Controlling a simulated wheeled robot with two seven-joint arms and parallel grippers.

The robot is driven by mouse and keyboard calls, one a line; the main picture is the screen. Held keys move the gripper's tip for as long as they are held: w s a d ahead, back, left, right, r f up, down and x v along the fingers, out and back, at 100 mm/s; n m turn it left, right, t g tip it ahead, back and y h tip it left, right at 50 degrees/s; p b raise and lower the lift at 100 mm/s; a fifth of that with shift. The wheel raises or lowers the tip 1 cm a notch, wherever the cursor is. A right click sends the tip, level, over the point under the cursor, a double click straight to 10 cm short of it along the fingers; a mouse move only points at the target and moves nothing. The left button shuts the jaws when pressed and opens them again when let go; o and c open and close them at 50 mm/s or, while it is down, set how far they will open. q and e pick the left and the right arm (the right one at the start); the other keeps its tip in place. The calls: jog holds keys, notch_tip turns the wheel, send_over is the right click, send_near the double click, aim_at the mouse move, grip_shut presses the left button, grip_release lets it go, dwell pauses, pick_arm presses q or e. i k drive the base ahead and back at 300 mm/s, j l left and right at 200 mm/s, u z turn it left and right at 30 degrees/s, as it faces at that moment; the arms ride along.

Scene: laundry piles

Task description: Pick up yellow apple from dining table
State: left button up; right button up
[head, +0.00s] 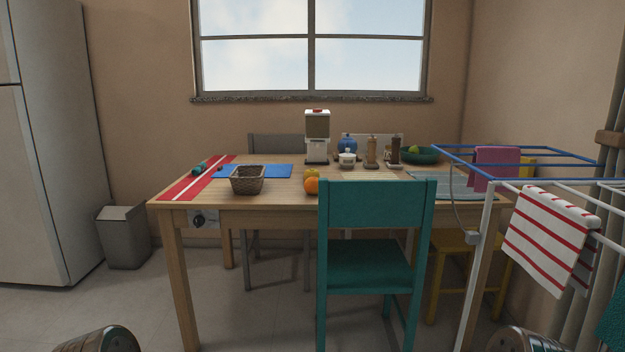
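A small yellow fruit, which looks like the yellow apple (311,174), sits on the wooden dining table (285,197), left of the teal chair's back. An orange (312,186) stands right in front of it and hides its lower part. I cannot tell whether the two touch. Parts of my two arms show at the bottom left and bottom right corners, low and well short of the table. Neither gripper's fingers are in view.
A teal chair (376,205) blocks the table's front right. A drying rack (478,250) with a striped towel (548,238) stands at the right. A wicker basket (247,180) sits left of the fruit. Floor at the front left is clear.

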aim_at(310, 173)
jog(key=i+j, duration=0.15)
jog(key=j, duration=0.15)
jog(key=i+j+z, duration=0.1)
jog(key=i+j, duration=0.25)
jog(key=j, duration=0.3)
jog(key=i+j+z, duration=0.1)
jog(key=j, duration=0.2)
jog(key=i+j, duration=0.2)
jog(key=j, duration=0.15)
jog(key=z, duration=0.05)
